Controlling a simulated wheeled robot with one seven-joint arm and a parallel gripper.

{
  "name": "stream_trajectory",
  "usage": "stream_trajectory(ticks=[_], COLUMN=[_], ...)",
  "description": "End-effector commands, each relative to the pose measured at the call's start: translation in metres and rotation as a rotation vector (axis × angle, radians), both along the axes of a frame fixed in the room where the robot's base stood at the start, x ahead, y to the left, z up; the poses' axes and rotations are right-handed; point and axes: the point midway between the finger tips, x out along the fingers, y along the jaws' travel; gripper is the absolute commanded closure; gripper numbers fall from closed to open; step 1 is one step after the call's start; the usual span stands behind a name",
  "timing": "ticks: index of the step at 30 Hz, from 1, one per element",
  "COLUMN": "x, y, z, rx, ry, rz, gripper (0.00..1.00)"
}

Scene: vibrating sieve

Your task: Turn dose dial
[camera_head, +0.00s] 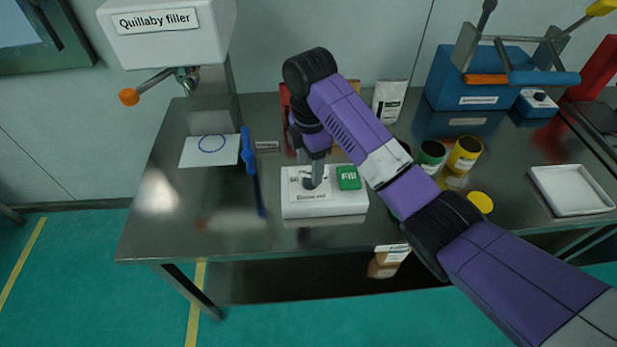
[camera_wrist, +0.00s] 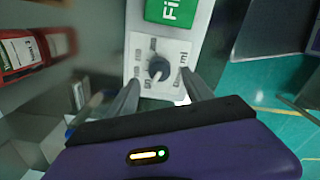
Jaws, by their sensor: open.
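The dose dial (camera_wrist: 158,68) is a dark round knob on a pale square plate with printed marks around it, on the white control box. In the wrist view the two fingers of my gripper (camera_wrist: 160,88) are apart, one on each side of the dial and a little nearer the camera. Whether they touch it cannot be told. In the head view my gripper (camera_head: 316,180) points down over the left part of the control box (camera_head: 325,208) and hides most of the dial. The green Fill button (camera_head: 348,178) is to the right of the dial.
The Quillaby filler (camera_head: 165,30) with its orange-tipped lever hangs at upper left. A blue tool (camera_head: 249,155) lies left of the box by a paper with a drawn circle (camera_head: 211,150). Green and yellow jars (camera_head: 464,155) and a white tray (camera_head: 570,190) stand to the right.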

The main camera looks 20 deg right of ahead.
Motion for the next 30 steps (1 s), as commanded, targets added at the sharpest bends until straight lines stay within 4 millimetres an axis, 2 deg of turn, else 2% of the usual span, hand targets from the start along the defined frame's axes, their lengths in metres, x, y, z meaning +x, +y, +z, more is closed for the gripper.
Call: stream_trajectory(ticks=[3,9,20,27,29,30], x=[-0.001,0.0,0.0,0.0,0.0,0.0], y=[0.0,-0.001,-0.001,-0.001,-0.001,-0.001], z=[-0.018,-0.038,-0.044,-0.044,-0.044,-0.044], rx=[0.0,0.0,0.0,0.0,0.0,0.0], ry=[0.003,0.0,-0.002,-0.002,-0.001,-0.001], rz=[-0.001,-0.001,-0.002,-0.002,-0.002,-0.002], gripper=[0.41,0.41,0.41,0.88,1.0,1.0])
